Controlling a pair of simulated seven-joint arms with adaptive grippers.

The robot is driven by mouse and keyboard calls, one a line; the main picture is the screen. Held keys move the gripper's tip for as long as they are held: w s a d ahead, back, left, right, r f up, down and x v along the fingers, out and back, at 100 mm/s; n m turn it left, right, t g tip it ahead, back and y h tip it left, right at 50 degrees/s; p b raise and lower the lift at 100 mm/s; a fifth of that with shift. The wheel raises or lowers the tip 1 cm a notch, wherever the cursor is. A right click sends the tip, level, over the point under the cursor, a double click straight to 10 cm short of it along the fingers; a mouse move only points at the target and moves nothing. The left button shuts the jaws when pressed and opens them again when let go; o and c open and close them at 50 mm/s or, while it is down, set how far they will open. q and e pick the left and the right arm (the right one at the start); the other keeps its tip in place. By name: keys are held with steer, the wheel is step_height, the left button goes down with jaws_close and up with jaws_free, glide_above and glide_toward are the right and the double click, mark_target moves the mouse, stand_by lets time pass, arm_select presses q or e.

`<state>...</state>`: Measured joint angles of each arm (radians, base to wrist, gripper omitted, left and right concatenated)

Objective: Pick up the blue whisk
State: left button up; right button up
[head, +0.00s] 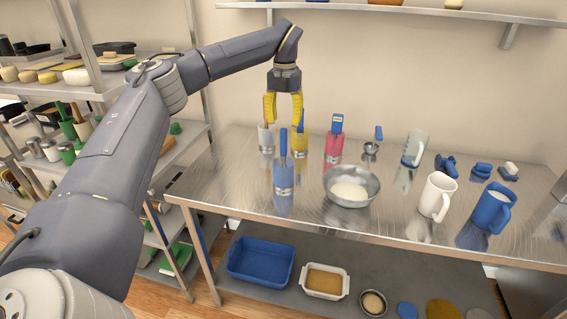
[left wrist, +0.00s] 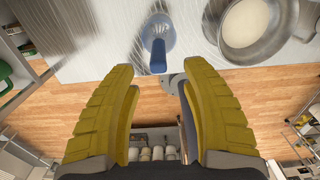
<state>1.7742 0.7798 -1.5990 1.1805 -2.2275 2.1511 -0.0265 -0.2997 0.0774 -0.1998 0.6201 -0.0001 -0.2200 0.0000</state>
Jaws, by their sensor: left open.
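The blue whisk (head: 283,143) stands upright with its handle up in a blue see-through cup (head: 283,178) on the steel table. In the left wrist view the whisk's handle end (left wrist: 158,58) points toward the camera, and the blue cup (left wrist: 152,30) is around its wires. My left gripper (head: 284,119) hangs pointing down above and behind the whisk, with its yellow fingers apart and nothing between them. In the left wrist view the left gripper (left wrist: 157,75) is open, and the handle lies just beyond the gap between the fingertips. My right gripper is not seen.
A steel bowl (head: 356,200) with white contents is right of the whisk. A white cup (head: 265,142), a yellow cup (head: 300,147) and a pink cup (head: 333,151) stand near it. A white mug (head: 437,195) and blue pitcher (head: 491,210) are farther right. The table's front left is clear.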

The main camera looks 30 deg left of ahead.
mark_target(284, 155)
arm_select(q)
steer(key=shift+s+a+f, duration=0.1)
steer(key=shift+f, duration=4.85)
jaws_close()
